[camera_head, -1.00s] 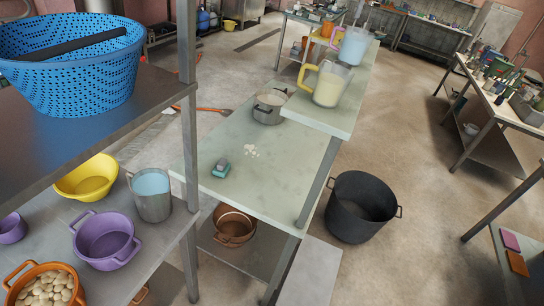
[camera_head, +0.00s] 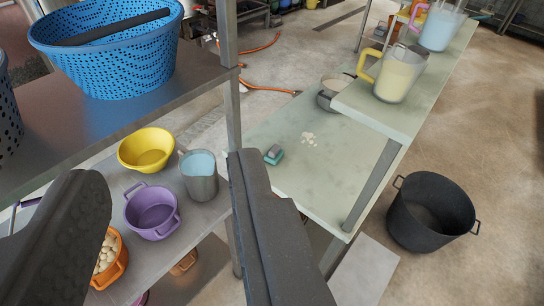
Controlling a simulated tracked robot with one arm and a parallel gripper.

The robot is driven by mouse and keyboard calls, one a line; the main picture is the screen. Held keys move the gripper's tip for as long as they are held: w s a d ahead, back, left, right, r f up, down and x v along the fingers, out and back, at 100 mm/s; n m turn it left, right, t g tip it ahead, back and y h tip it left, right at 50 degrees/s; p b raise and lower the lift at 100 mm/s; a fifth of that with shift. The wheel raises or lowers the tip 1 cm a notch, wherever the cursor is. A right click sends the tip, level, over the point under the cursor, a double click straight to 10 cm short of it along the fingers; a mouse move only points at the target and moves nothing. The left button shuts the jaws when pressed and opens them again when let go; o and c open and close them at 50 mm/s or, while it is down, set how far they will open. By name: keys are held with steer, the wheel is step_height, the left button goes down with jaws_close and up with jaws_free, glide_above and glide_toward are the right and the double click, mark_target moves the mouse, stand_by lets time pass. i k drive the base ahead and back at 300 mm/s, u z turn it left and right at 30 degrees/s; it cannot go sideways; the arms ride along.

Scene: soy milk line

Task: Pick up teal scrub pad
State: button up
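The teal scrub pad (camera_head: 275,158) lies on the pale green tabletop (camera_head: 330,195), near its left edge. A small grey object sits on or against the pad. My gripper (camera_head: 165,175) shows as two dark fingers, wide apart, with nothing between them. It is open and still well short of the pad in the view. The right finger's tip is just left of the pad and covers part of the tabletop's left edge.
A metal shelf post (camera_head: 233,125) stands left of the pad. The shelf holds a blue basket (camera_head: 115,60), a yellow bowl (camera_head: 146,150), a purple pot (camera_head: 152,210) and a metal jug (camera_head: 199,178). Beyond the pad are white bits (camera_head: 309,138) and a pot (camera_head: 334,92).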

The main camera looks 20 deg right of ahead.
mark_target(274, 155)
steer(key=z, duration=0.1)
steer(key=i, duration=1)
steer(key=u, duration=0.1)
